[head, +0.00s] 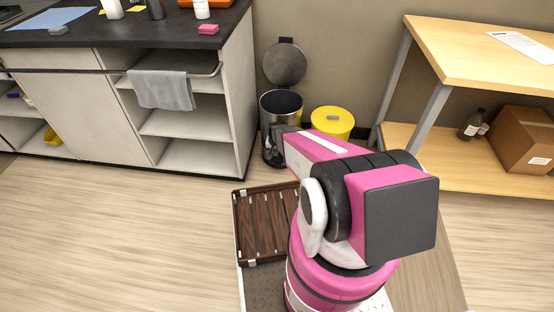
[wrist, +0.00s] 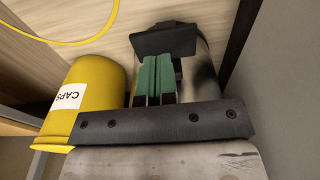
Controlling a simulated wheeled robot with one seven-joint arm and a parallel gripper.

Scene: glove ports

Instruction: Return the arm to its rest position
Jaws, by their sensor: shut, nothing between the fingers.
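My arm (head: 370,210), pink, black and white, reaches away from my base toward the bins at the back wall. My gripper shows in the wrist view (wrist: 158,78) with its two green fingers side by side, shut and empty.
A yellow bin (head: 332,122) stands right of the metal bin; its "CAPS" label shows in the wrist view (wrist: 68,101). A shelved counter (head: 205,110) with a grey towel (head: 163,90) is left. A wooden table (head: 480,60) is right. The floor (head: 110,235) at left is clear.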

